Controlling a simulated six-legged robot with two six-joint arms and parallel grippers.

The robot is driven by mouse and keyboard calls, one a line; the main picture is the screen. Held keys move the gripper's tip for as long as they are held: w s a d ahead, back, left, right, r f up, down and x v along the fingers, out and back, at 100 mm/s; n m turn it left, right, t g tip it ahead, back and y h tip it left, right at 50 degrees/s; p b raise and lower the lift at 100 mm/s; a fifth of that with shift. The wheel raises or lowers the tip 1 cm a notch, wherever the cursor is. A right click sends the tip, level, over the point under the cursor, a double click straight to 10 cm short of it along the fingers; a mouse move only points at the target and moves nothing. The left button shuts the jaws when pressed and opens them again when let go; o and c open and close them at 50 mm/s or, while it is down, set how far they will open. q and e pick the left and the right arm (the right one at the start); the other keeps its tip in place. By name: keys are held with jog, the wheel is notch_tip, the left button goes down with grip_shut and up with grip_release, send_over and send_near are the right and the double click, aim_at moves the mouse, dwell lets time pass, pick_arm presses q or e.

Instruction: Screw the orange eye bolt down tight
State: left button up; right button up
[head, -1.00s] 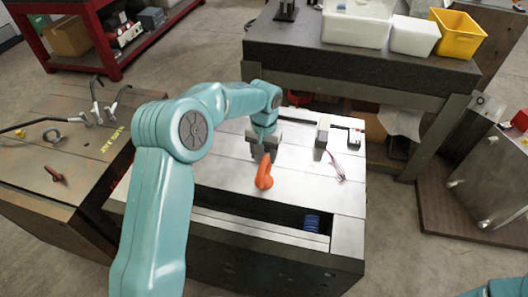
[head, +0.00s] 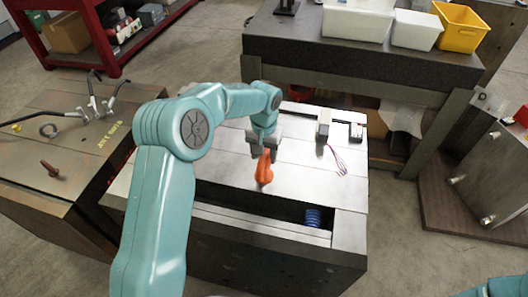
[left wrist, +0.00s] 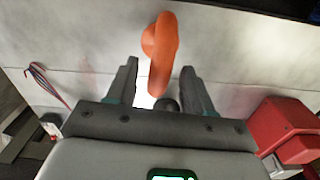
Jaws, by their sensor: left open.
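The orange eye bolt (head: 264,168) stands on the pale metal mould base (head: 225,180) in the head view. In the left wrist view the orange eye bolt (left wrist: 162,50) reaches in between the finger tips. My left gripper (head: 263,150) is right above and behind it, pointing down. In the left wrist view my left gripper (left wrist: 160,82) is open, one finger on each side of the bolt, with gaps visible. The bolt's lower end and thread are hidden. Only a teal piece of my right arm shows at the lower right of the head view; its gripper does not show.
A small upright block (head: 323,127) and thin wires (head: 340,160) lie right of the bolt. A blue coil (head: 312,217) sits in the front slot. A second mould base (head: 75,150) is at left. A dark bench (head: 370,55) with bins stands behind. A red block (left wrist: 285,130) shows in the wrist view.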

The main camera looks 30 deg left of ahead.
pick_arm(q)
grip_shut()
jog(key=shift+w+r, duration=0.1)
jog(key=shift+r, duration=0.1)
jog(key=m+p, duration=0.1)
jog(key=m, duration=0.2)
jog(key=shift+o, duration=0.4)
grip_release()
jog(key=shift+f, duration=0.3)
notch_tip(320, 180, up, 5)
jog(key=p, duration=0.3)
jog(key=shift+r, duration=0.2)
jog(key=shift+f, duration=0.1)
